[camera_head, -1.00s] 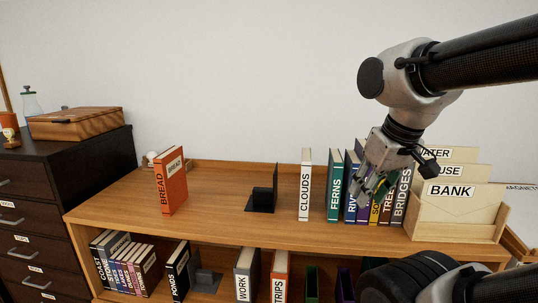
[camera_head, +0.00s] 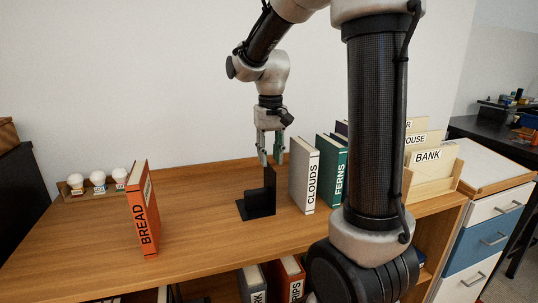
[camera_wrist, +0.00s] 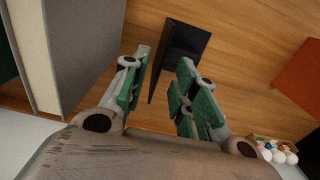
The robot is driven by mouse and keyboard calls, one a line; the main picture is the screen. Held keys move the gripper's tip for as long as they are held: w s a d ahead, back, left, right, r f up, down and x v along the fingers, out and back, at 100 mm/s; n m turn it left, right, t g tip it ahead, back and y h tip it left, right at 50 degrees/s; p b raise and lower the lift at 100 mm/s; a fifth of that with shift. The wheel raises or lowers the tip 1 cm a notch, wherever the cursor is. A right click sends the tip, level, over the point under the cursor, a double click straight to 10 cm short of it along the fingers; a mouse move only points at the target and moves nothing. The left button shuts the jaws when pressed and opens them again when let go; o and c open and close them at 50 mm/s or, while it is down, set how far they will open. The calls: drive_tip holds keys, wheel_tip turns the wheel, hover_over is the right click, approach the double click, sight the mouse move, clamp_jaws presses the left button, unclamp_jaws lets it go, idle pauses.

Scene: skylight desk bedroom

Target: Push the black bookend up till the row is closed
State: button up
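The black bookend (camera_head: 262,203) stands upright on the desk top, its plate on the right and its foot towards the left. The white CLOUDS book (camera_head: 311,180) stands to its right, with a gap between them. The green FERNS book (camera_head: 340,172) stands beyond CLOUDS, with a narrow gap; most of the row behind it is hidden by my arm. My gripper (camera_head: 271,160) points down near the top of the bookend's plate. In the wrist view the fingers (camera_wrist: 163,82) are apart and empty, with the bookend (camera_wrist: 185,42) beyond them.
The orange BREAD book (camera_head: 143,215) stands alone to the left. A rack of white round things (camera_head: 97,180) sits at the back left. A file holder with a BANK card (camera_head: 430,163) stands at the right end. The desk between BREAD and the bookend is clear.

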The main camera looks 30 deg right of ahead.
sight(271, 178)
drive_tip(key=shift+w+f, duration=0.25)
drive_tip(key=shift+f, duration=0.2)
wheel_tip(271, 178, down, 7)
drive_tip(key=shift+f, duration=0.15)
clamp_jaws()
drive_tip(key=shift+d, duration=0.2)
